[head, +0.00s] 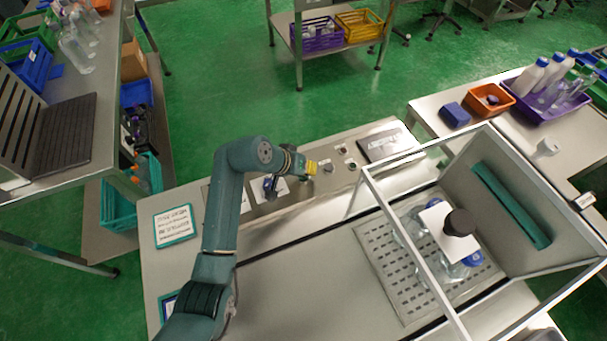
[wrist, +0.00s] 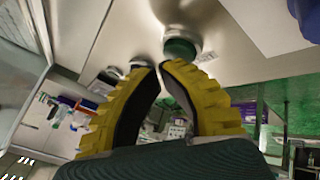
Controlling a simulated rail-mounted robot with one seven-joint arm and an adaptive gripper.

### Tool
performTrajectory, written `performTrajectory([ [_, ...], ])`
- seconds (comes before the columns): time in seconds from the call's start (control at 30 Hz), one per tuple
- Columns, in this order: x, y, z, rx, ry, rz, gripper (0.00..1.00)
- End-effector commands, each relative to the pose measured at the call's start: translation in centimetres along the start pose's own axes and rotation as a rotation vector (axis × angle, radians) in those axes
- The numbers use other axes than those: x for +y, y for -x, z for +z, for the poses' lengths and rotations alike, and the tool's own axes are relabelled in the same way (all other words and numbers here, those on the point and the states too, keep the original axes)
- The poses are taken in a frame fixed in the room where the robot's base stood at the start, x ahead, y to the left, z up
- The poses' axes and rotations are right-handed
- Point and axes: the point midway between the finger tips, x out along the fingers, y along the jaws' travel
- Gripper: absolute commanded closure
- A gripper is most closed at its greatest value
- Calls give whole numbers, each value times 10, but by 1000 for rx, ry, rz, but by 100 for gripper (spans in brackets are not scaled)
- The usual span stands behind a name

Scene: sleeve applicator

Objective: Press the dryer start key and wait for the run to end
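My gripper (head: 311,167) reaches over the panel strip at the back of the bench, its yellow fingers pointing right. In the wrist view my gripper (wrist: 160,68) has its fingertips close together with nothing seen between them. A round green key (wrist: 181,48) in a metal collar lies just beyond the fingertips; whether they touch it cannot be told. In the head view a round control (head: 328,168) sits just right of the fingertips, with two more (head: 342,149) (head: 351,164) beyond it. No label on these controls is readable, so I cannot tell which one is the dryer start key.
A framed hood (head: 510,195) stands right of my arm over a perforated plate (head: 385,262) holding clear bottles. A white plate with a dark cylinder (head: 460,222) is above them. A dark-edged panel (head: 390,143) lies right of the controls.

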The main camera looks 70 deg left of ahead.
Motion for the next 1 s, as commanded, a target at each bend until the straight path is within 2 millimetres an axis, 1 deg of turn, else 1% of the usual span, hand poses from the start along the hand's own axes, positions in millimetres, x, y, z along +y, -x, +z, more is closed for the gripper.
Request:
performTrajectory([
  [0.8,-3,-6,4,-2,0,0,100],
  [1.0,0,1,0,-2,0,0,100],
])
